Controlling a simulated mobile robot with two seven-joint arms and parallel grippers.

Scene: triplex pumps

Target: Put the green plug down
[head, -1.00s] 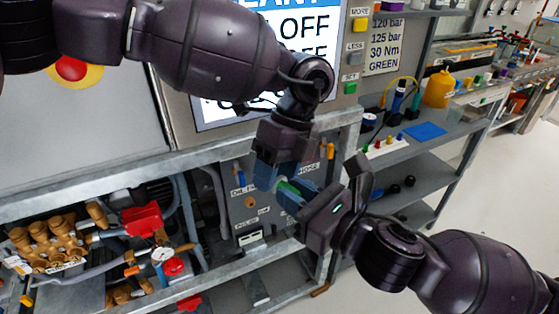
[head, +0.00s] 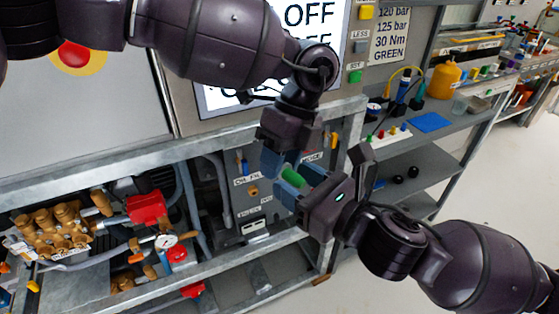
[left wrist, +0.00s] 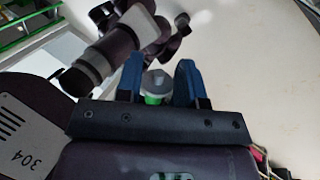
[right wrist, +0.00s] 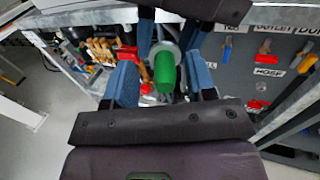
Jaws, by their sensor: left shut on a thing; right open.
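The green plug (head: 293,178) is held in the air between my two grippers, in front of the pump bench. My left gripper (head: 272,162) comes down from above and is shut on it. In the left wrist view, the plug's grey and green parts (left wrist: 154,86) show between the blue fingers. My right gripper (head: 290,184) is open around the plug's green end from the lower right. In the right wrist view, the green end (right wrist: 165,72) is between the spread fingers, with a pale flange behind it. The fingers hide part of the plug in the head view.
A white rack with coloured pegs (head: 389,136) and a blue mat (head: 430,122) are on the grey shelf at right. A yellow bottle (head: 443,82) stands behind. The brass pump (head: 45,232) and red valve (head: 147,208) sit in the metal frame at left. The floor at right is clear.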

